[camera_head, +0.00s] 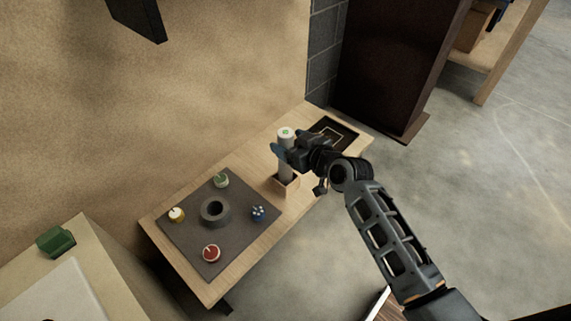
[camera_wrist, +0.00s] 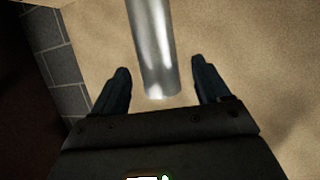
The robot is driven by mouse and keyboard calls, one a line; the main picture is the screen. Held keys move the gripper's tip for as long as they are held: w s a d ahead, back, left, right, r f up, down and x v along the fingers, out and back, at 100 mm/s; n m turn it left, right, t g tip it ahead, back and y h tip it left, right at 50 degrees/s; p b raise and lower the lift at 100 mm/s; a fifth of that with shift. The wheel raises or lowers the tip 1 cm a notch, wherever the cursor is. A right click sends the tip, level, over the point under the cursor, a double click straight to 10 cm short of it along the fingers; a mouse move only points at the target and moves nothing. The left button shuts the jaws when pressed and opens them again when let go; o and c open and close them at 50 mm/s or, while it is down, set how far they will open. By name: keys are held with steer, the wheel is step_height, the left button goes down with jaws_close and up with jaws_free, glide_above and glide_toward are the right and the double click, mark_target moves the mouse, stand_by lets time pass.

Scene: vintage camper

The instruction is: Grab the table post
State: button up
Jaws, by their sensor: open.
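The table post (camera_head: 286,135) is a pale, upright cylinder with a green mark on its top. It stands in a small wooden holder (camera_head: 288,186) on the wooden table. In the wrist view the post (camera_wrist: 155,50) looks like shiny metal and lies between my two fingers, with a gap on each side. My gripper (camera_head: 281,152) is open around the post's upper part, and its fingers also show in the wrist view (camera_wrist: 163,80). My gripper hides part of the post in the head view.
A dark mat (camera_head: 190,235) on the table holds a grey ring (camera_head: 215,211) and several coloured round pieces. A black tray (camera_head: 333,134) lies at the table's far end. A tan wall (camera_head: 200,90) runs close behind; open floor (camera_head: 480,190) is to the right.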

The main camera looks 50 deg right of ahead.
steer(key=b+x, duration=0.1)
steer(key=x, duration=0.3)
steer(key=shift+w+d+f, duration=0.1)
steer(key=shift+w+f, duration=0.05)
steer(key=shift+f, duration=0.05)
jaws_close()
stand_by(0.5)
steer(key=shift+r, duration=0.1)
